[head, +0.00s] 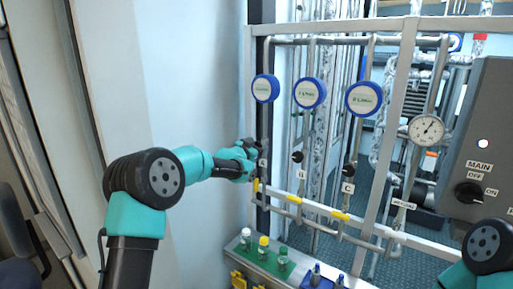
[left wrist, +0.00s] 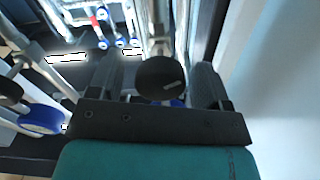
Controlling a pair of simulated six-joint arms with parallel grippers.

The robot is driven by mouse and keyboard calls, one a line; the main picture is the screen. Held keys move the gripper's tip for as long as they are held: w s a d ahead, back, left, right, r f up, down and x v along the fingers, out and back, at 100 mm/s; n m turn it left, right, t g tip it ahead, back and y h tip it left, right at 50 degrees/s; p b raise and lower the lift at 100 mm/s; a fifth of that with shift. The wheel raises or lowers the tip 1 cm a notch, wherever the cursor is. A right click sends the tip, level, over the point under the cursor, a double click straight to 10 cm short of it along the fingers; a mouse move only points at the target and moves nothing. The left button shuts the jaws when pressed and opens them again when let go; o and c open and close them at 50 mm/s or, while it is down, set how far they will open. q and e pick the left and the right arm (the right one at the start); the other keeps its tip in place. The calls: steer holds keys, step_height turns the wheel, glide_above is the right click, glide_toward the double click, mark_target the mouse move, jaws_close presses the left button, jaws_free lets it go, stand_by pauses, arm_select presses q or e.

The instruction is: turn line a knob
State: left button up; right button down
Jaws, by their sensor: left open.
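My left gripper (head: 250,158) reaches from the left to the leftmost line of the pipe frame. There it covers the line A knob in the head view, beside a small tag (head: 263,162). In the left wrist view a round black knob (left wrist: 161,77) lies between the two open fingers of the left gripper (left wrist: 157,85). I see a gap on each side of the knob. My right gripper is out of view; only part of my right arm shows at the lower right of the head view.
Knob B (head: 297,157) and knob C (head: 349,170) sit to the right on neighbouring lines. Blue-rimmed round gauges (head: 310,93) hang above, with a white dial gauge (head: 426,130) further right. A grey MAIN switch box (head: 485,150) is at the right. A green tray (head: 262,258) with capped bottles stands below.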

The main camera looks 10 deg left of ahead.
arm_select(q)
steer(key=shift+c, duration=0.4)
steer(key=c, duration=0.8)
steer(key=shift+c, duration=0.2)
steer(key=shift+n, duration=0.4)
steer(key=n, duration=1)
steer(key=shift+n, duration=0.3)
steer(key=o, duration=0.9)
